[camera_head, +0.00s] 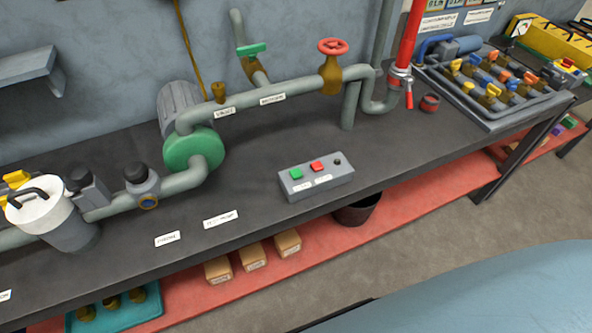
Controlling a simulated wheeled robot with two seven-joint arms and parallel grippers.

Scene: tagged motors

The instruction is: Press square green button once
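A small grey control box (318,185) stands on the dark workbench (258,208), close to its front edge. Two small white labels sit below the buttons. The green button is in plain sight, with nothing over it. Neither of my grippers shows in this view.
Grey pipes with a green pump (190,150) and a red handwheel (333,46) run behind the box. A white-lidded canister (50,220) stands at the left. A valve manifold tray (490,90) is at the right. A red lower shelf (408,203) holds several cartons.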

